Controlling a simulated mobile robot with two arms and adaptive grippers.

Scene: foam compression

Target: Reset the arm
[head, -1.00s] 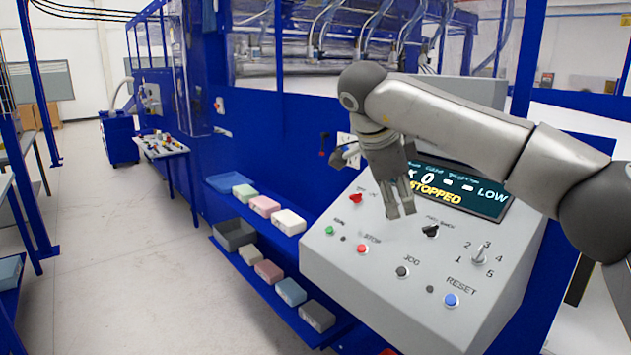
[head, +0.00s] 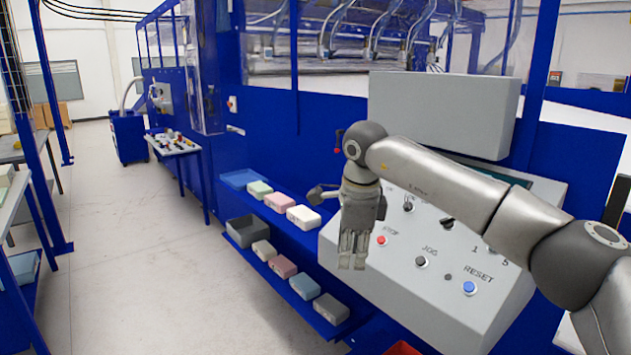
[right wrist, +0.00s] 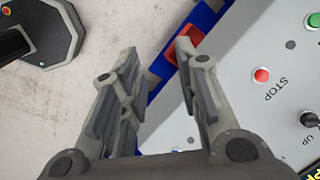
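My right arm reaches in from the right in the head view, in front of the sloped grey control panel (head: 450,312). My right gripper (head: 351,266) points down near the panel's left edge and holds nothing. In the right wrist view its two fingers (right wrist: 157,52) stand apart, with the panel (right wrist: 235,90) to their right. The arm covers part of the panel and most of its dark display. My left gripper is not in view.
Two blue shelves hold several coloured foam blocks (head: 282,266) and a grey bin (head: 246,232), left of the panel. A red container (head: 402,348) shows at the bottom edge. A grey box (head: 440,110) stands behind my arm. Floor (head: 130,260) at left is clear.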

